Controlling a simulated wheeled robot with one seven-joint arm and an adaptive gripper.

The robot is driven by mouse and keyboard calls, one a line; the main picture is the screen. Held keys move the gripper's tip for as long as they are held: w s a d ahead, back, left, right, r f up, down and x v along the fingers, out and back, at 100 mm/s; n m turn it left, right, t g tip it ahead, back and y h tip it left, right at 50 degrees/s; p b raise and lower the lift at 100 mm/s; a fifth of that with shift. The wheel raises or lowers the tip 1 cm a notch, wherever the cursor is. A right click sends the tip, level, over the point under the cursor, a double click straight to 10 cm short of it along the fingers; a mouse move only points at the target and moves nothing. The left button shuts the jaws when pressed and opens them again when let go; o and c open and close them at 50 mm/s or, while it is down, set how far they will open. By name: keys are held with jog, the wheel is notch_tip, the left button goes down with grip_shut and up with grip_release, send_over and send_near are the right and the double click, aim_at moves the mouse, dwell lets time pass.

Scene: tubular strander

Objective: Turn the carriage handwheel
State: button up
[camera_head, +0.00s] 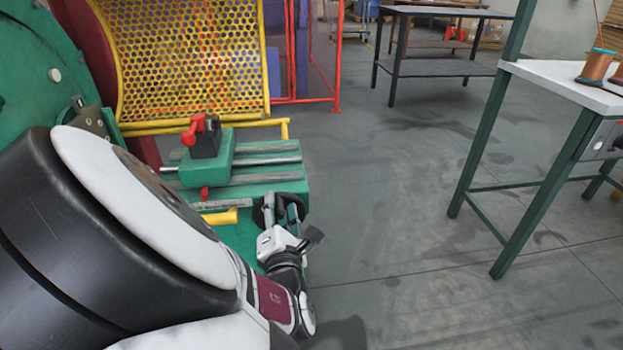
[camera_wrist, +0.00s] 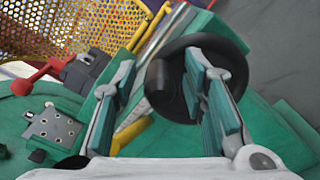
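The carriage handwheel is a black ring (camera_wrist: 226,55) on the green carriage. In the head view the handwheel (camera_head: 257,213) is at the carriage's front right corner, partly hidden by my gripper (camera_head: 279,212). In the wrist view my gripper (camera_wrist: 155,85) is open, its two fingers spread with green pads. The right finger lies across the wheel's ring, and the left finger is left of the ring. A dark round knob or hub (camera_wrist: 160,86) shows between the fingers. I cannot tell whether either finger touches the wheel.
The green carriage (camera_head: 246,180) has a red-handled lever (camera_head: 198,130) and a yellow handle (camera_head: 221,217). A yellow perforated guard (camera_head: 185,60) stands behind. A white-topped bench (camera_head: 560,75) with spools is at right. The floor between is clear.

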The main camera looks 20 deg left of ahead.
jog(key=shift+c, duration=0.3)
grip_shut()
jog(key=shift+w+d+m, duration=0.1)
jog(key=shift+d+m, duration=0.05)
jog(key=shift+m, duration=0.15)
